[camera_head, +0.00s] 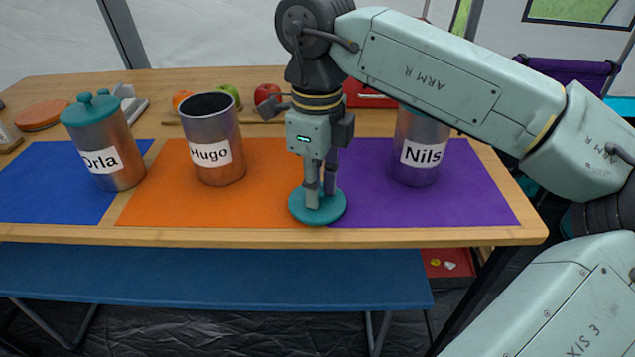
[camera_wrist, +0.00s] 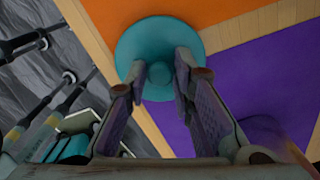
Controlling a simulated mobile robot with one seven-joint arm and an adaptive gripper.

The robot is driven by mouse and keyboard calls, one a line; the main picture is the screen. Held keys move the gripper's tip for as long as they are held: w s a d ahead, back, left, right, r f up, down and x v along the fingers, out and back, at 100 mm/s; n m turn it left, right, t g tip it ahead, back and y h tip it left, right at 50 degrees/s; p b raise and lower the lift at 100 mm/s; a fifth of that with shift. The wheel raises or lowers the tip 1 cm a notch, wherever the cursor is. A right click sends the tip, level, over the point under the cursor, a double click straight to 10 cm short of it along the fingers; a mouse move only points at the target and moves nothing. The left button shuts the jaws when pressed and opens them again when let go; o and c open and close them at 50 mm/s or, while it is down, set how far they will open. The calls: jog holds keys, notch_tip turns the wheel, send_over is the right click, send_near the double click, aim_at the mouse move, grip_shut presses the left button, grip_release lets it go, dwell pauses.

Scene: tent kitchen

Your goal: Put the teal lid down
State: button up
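The teal lid (camera_head: 298,208) is a round disc with a small knob. It is level, low over or on the wooden table near its front edge, by the boundary of the orange and purple mats; I cannot tell if it touches. My gripper (camera_head: 321,190) points straight down, its fingers shut on the lid's knob. In the wrist view the lid (camera_wrist: 130,48) lies beyond the fingertips (camera_wrist: 160,78), with the knob between them. The Hugo canister (camera_head: 207,138) stands open-topped on the orange mat.
The Orla canister (camera_head: 112,155) with its own teal lid stands on the blue mat (camera_head: 40,190). Fruit, including a red apple (camera_head: 267,93), is at the back. A blue bench (camera_head: 200,275) runs below the table's front edge.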

jog(key=shift+o, duration=1.3)
notch_tip(320, 180, up, 12)
jog(key=p, duration=0.2)
jog(key=shift+r, duration=0.2)
